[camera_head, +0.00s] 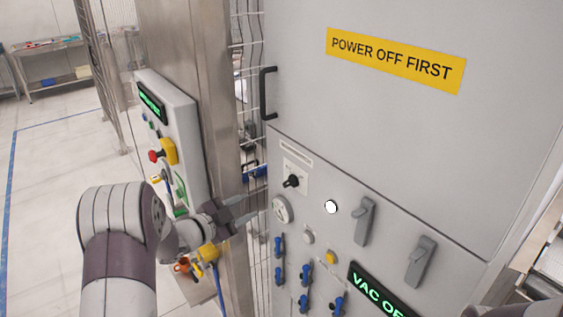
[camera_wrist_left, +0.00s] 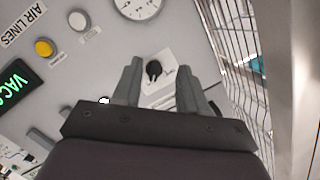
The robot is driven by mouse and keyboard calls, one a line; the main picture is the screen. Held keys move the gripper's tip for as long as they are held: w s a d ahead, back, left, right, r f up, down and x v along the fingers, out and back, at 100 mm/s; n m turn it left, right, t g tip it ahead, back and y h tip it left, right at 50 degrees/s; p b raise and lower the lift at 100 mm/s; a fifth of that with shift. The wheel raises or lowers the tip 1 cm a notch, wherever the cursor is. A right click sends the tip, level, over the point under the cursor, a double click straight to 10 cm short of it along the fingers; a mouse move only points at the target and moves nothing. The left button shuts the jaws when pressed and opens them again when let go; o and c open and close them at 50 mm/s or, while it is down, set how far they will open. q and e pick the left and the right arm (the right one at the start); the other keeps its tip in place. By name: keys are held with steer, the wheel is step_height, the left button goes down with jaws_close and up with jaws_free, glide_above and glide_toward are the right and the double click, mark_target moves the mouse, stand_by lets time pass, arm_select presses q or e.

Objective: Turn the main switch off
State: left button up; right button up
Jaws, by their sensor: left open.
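The main switch is probably the black rotary knob (camera_head: 291,181) on a small white plate on the grey cabinet front. It also shows in the left wrist view (camera_wrist_left: 153,70), in line with the gap between the fingers. Its plate lettering is too small to read. My left gripper (camera_head: 254,206) is open and empty. It is left of and a little below the knob in the head view, apart from it. Its two fingers (camera_wrist_left: 158,88) point toward the panel in the wrist view. My right gripper is not in view.
A round gauge (camera_head: 281,209), a white button (camera_head: 331,207), grey levers (camera_head: 364,221), blue valves (camera_head: 305,301) and a green-lit display (camera_head: 375,291) crowd the panel. A door handle (camera_head: 267,93) sits above. A control box with a red button (camera_head: 154,156) and a steel post (camera_head: 190,70) stand left.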

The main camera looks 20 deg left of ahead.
mark_target(286, 184)
arm_select(q)
steer(key=w+d+r+m+h+p, duration=0.1)
steer(key=w+d+p, duration=0.1)
steer(key=w+d+r+m+h+p, duration=0.1)
steer(key=w+d+p, duration=0.1)
steer(key=w+d, duration=0.1)
steer(key=w+d+m+h+p, duration=0.1)
steer(key=w+d+p, duration=0.1)
steer(key=shift+w+d+r+h, duration=0.15)
steer(key=shift+w+r+h, duration=0.15)
steer(key=shift+r, duration=0.1)
steer(key=shift+d, duration=0.25)
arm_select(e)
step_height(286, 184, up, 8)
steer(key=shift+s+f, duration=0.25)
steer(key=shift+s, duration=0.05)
arm_select(q)
jaws_close()
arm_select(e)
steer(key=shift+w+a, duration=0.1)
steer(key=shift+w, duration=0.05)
